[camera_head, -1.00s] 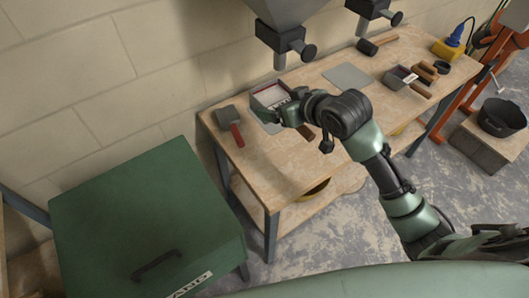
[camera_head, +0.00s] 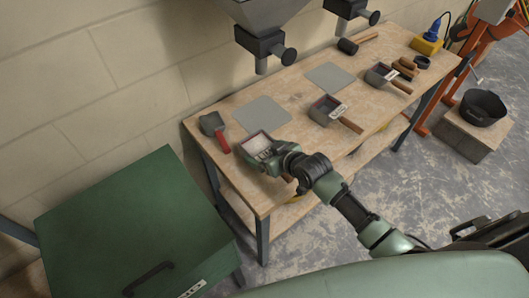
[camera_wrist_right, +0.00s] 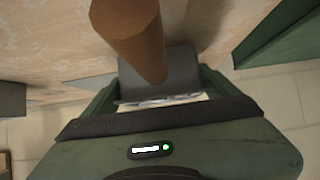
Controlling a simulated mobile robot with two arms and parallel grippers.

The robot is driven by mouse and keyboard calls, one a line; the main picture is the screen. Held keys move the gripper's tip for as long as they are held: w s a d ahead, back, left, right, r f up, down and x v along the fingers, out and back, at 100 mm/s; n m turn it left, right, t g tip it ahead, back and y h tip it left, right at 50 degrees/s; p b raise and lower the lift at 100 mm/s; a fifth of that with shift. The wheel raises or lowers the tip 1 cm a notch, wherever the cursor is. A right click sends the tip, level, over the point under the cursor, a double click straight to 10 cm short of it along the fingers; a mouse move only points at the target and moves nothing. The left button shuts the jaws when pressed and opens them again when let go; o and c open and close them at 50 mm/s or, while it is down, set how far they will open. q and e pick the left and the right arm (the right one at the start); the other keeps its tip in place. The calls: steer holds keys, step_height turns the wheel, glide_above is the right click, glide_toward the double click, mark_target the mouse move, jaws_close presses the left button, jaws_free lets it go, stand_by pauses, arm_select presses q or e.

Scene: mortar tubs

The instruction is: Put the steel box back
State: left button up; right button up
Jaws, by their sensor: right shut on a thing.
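A steel box (camera_head: 257,144) with pale contents is in my right gripper (camera_head: 271,158), near the front left of the workbench. The right gripper is shut on it. In the right wrist view, part of the steel box's grey wall (camera_wrist_right: 158,72) shows between the fingers, with a round wooden handle (camera_wrist_right: 135,35) in front. Whether the box touches the bench top is hard to tell. A grey square plate (camera_head: 262,113) lies bare behind the box, under the left hopper's spout. My left gripper is not in view.
Another steel box (camera_head: 325,109) with a handle stands mid-bench, and a third (camera_head: 380,76) farther right. A second bare plate (camera_head: 329,77) lies at the back. A red-handled scraper (camera_head: 214,130) lies at left. Hoppers (camera_head: 264,28) overhang. A green cabinet (camera_head: 125,225) stands at left.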

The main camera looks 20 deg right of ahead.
steer(key=shift+f, duration=0.2)
steer(key=shift+f, duration=0.15)
steer(key=o, duration=1.8)
steer(key=v, duration=1.2)
